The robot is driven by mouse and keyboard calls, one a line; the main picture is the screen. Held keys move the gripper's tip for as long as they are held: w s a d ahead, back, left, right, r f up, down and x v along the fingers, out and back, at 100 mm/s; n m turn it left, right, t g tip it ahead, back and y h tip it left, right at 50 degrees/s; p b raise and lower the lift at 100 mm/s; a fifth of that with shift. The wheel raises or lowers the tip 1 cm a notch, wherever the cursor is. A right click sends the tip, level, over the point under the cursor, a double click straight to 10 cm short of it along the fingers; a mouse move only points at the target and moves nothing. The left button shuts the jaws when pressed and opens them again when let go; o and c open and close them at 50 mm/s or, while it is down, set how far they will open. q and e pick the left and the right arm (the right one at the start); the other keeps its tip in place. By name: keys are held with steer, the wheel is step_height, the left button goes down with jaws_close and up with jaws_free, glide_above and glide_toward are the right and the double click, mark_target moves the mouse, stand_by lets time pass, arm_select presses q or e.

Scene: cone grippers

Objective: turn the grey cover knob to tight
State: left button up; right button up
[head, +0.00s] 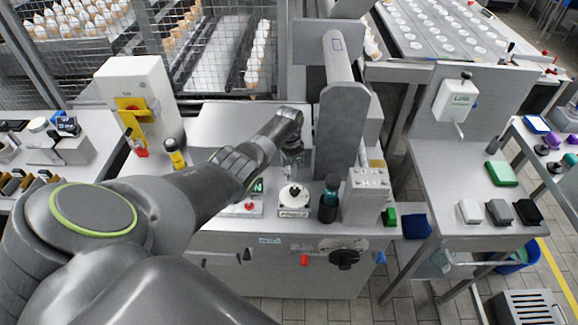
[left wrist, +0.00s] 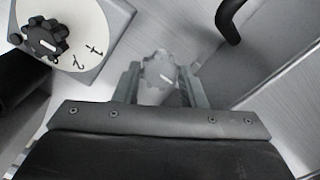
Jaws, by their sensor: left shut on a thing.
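The grey cover knob (left wrist: 160,72) shows in the left wrist view as a scalloped grey disc with a short pale mark on its face. My left gripper (left wrist: 160,84) has one finger on each side of the knob and is shut on it. In the head view my left gripper (head: 292,155) is over the steel machine top, just behind the white dial box, and the knob cannot be made out there. Any tight or loose marking by the knob cannot be read. My right gripper is not in view.
A black knob on a white dial (left wrist: 45,40) is close by at upper left in the wrist view; its box (head: 293,199) shows in the head view. A tall grey column (head: 343,125) and a dark bottle (head: 329,200) stand to the right. A black handle (left wrist: 232,20) is at upper right.

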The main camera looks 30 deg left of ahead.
arm_select(q)
steer(key=shift+w+r, duration=0.1)
steer(key=o, duration=1)
step_height(320, 180, up, 6)
steer(key=shift+r+p, duration=0.2)
steer(key=shift+p, duration=0.3)
step_height(320, 180, up, 11)
steer(key=shift+f+b, duration=0.1)
steer(key=shift+b, duration=0.65)
